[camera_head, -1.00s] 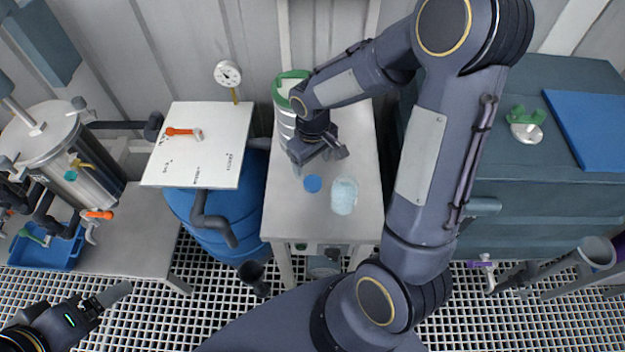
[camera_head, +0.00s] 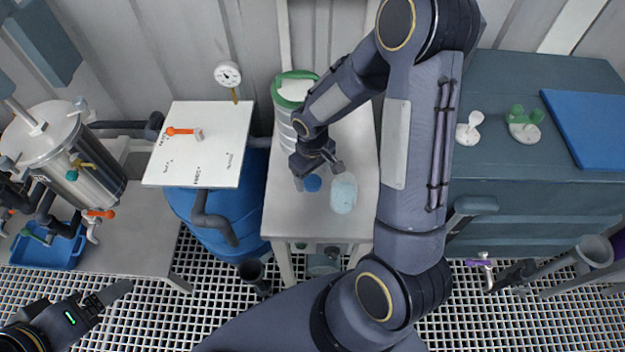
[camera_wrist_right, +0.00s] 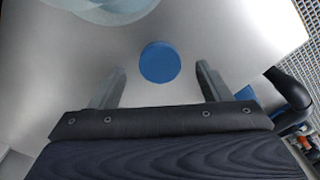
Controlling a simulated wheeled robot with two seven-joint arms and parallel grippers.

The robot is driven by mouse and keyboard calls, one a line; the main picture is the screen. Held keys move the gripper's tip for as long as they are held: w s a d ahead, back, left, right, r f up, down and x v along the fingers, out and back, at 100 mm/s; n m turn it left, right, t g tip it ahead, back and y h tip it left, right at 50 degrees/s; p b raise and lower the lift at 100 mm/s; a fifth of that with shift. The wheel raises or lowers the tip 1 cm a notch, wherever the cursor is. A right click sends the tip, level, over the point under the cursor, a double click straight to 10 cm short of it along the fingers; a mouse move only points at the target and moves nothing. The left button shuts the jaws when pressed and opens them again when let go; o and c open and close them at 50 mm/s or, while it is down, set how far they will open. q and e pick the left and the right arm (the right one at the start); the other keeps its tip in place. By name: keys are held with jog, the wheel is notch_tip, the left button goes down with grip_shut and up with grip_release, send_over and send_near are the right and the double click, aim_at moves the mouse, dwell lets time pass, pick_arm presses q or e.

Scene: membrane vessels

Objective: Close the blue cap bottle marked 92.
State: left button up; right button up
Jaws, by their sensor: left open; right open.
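A round blue cap (camera_head: 312,183) lies on the pale bench top. It also shows in the right wrist view (camera_wrist_right: 160,62), just beyond and between the two fingers. A pale translucent bottle (camera_head: 343,193) stands just right of the cap, and part of it shows at the top of the right wrist view (camera_wrist_right: 108,8). I cannot read any number on it. My right gripper (camera_head: 319,177) is open above the bench by the cap, with nothing between its fingers (camera_wrist_right: 160,88). My left gripper (camera_head: 109,294) is open and empty at the lower left, away from the bench.
A white and green container (camera_head: 291,92) stands at the back of the bench. A white board (camera_head: 215,135) lies over a blue barrel (camera_head: 230,215) to the left. A dark cabinet (camera_head: 540,200) with green and white fittings stands to the right.

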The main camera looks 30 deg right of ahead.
notch_tip(320, 180, down, 2)
dwell(0.4)
jog(key=c, duration=1.1)
jog(key=shift+o, duration=0.2)
jog(key=shift+r, duration=0.1)
jog(key=shift+r, duration=0.5)
jog(key=s+a+r+b, duration=0.2)
jog(key=s+a+r, duration=0.5)
jog(key=a+r, duration=0.5)
jog(key=shift+s+b, duration=0.15)
jog(key=shift+b, duration=0.2)
